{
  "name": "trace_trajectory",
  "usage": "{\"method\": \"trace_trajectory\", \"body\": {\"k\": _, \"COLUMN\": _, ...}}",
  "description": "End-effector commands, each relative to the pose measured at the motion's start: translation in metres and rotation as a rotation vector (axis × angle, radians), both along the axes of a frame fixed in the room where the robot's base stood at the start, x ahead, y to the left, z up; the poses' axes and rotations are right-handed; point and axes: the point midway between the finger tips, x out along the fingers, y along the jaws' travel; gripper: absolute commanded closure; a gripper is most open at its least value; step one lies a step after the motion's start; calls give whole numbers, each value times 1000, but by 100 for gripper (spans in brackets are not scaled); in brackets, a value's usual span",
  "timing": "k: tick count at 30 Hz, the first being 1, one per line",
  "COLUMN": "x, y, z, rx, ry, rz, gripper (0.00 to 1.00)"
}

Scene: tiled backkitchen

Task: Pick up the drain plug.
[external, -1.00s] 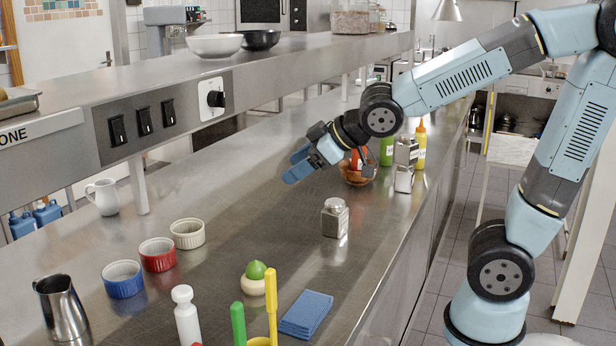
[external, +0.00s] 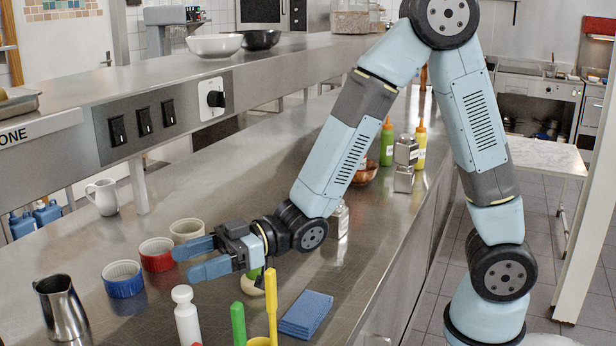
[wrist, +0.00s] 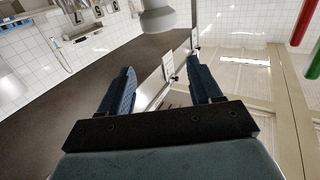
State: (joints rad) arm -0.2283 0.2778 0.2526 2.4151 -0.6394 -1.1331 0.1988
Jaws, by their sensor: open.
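I cannot pick out the drain plug for sure in either view. My gripper (external: 187,260) is open and empty, its two blue fingers pointing left above the counter, near the ramekins. A small beige round thing with a green top (external: 254,280) stands on the counter, partly hidden behind my gripper. In the wrist view my gripper (wrist: 160,66) shows its fingers spread apart, with nothing between them up close. That view shows walls and floor, and none of the counter objects that I can recognise.
Blue (external: 123,280), red (external: 157,255) and cream (external: 186,230) ramekins stand beside my gripper. A steel jug (external: 61,308), white bottle-shaped thing (external: 186,316), green-handled (external: 238,323) and yellow-handled (external: 272,305) tools and blue cloth (external: 306,314) stand nearer. Bottles (external: 420,147) stand farther back.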

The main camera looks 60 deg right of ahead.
Motion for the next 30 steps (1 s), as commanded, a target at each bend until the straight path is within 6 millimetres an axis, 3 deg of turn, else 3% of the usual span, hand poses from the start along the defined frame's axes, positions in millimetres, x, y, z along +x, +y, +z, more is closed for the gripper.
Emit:
{"method": "trace_trajectory", "body": {"k": 5, "x": -4, "y": 6, "z": -7, "rx": 26, "ry": 0, "rz": 25, "gripper": 36}}
{"method": "trace_trajectory", "body": {"k": 18, "x": -4, "y": 6, "z": -58, "rx": 25, "ry": 1, "rz": 24, "gripper": 36}}
{"method": "trace_trajectory", "body": {"k": 30, "x": -2, "y": 9, "z": -72, "rx": 25, "ry": -1, "rz": 24, "gripper": 36}}
